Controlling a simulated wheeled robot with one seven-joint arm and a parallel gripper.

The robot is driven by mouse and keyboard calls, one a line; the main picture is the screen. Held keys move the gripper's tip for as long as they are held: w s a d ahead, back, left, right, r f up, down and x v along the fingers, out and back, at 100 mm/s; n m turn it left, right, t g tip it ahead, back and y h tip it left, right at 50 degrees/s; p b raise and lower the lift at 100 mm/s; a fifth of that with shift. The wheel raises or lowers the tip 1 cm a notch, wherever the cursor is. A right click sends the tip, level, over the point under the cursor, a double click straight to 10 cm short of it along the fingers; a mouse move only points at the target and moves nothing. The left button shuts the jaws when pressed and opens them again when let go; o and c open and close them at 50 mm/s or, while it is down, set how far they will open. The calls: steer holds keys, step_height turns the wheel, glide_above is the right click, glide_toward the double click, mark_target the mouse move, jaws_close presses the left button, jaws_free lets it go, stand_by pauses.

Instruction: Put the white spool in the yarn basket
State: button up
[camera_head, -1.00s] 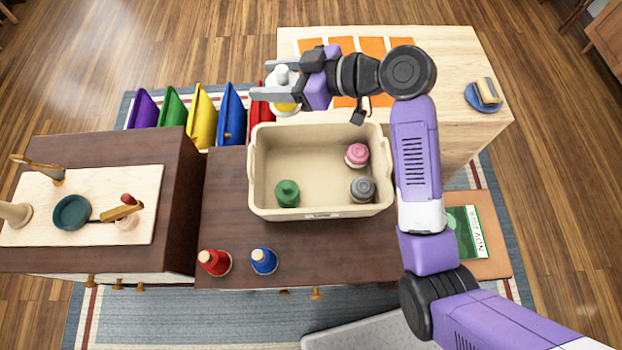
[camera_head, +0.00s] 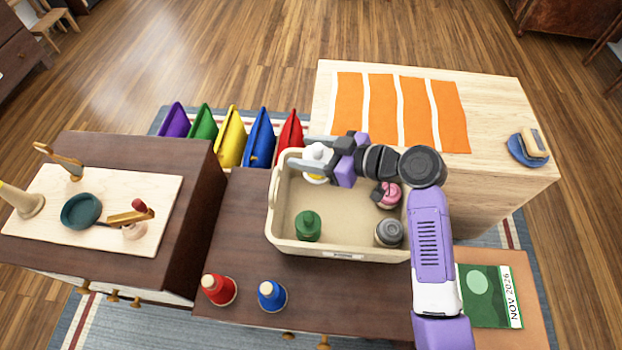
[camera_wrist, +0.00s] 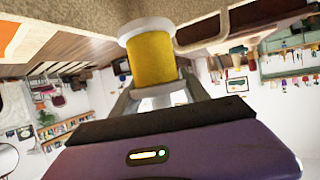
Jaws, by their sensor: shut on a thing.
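The white spool (camera_head: 316,158) is held between the fingers of my gripper (camera_head: 312,157), with a yellow band showing near its lower end. In the wrist view, the spool (camera_wrist: 151,58) shows white ends and a wide yellow middle between the fingers. The cream yarn basket (camera_head: 335,249) stands on the dark wooden top. The spool appears over the back left part of the basket; its height above the floor of the basket is hard to tell.
A pale table (camera_head: 495,105) with orange strips lies behind right. A dark cabinet (camera_head: 185,232) stands at left.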

step_height(320, 180, down, 10)
steer(key=shift+f+b, duration=0.1)
steer(key=shift+b, duration=0.4)
steer(key=shift+f+b, duration=0.6)
steer(key=shift+b, duration=0.2)
steer(key=o, duration=1.4)
steer(key=shift+r, duration=0.1)
steer(key=shift+r+p, duration=0.5)
steer(key=shift+p, duration=0.2)
steer(key=v, duration=1.2)
